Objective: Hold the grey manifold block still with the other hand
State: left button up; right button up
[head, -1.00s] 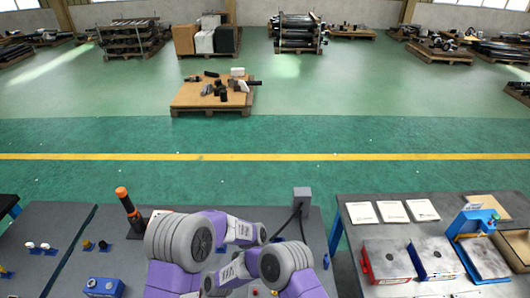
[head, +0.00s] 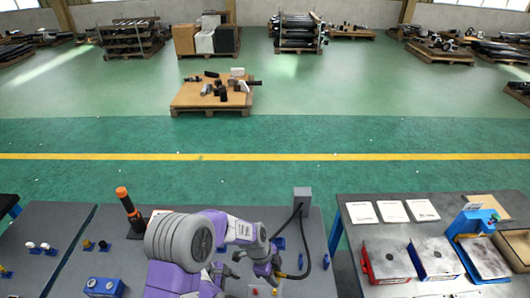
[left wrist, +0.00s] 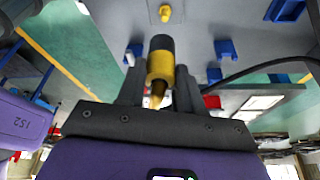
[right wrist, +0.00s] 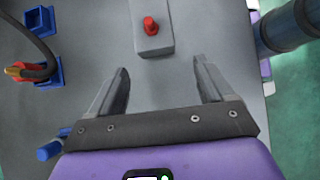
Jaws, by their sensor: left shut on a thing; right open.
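The grey manifold block (right wrist: 152,46) is at the top of the right wrist view, with a red cap on it. My left gripper (head: 270,275) is over the bench at bottom centre. In the left wrist view it is shut on a dark cylinder with a yellow collar (left wrist: 160,66) and a brass tip.
A black hose (head: 308,245) runs from a grey post (head: 302,197) down to the bench. An orange-topped black post (head: 129,210) stands at left.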

aim_at(249, 292)
jog(key=shift+w+x, duration=0.15)
jog(key=shift+x, duration=2.05)
jog(key=shift+w+x, duration=0.15)
jog(key=shift+x, duration=2.05)
jog(key=shift+d+r, duration=0.1)
jog(key=shift+d, duration=0.05)
jog(key=shift+c, duration=0.3)
jog(key=c, duration=1)
jog(key=shift+o, duration=0.2)
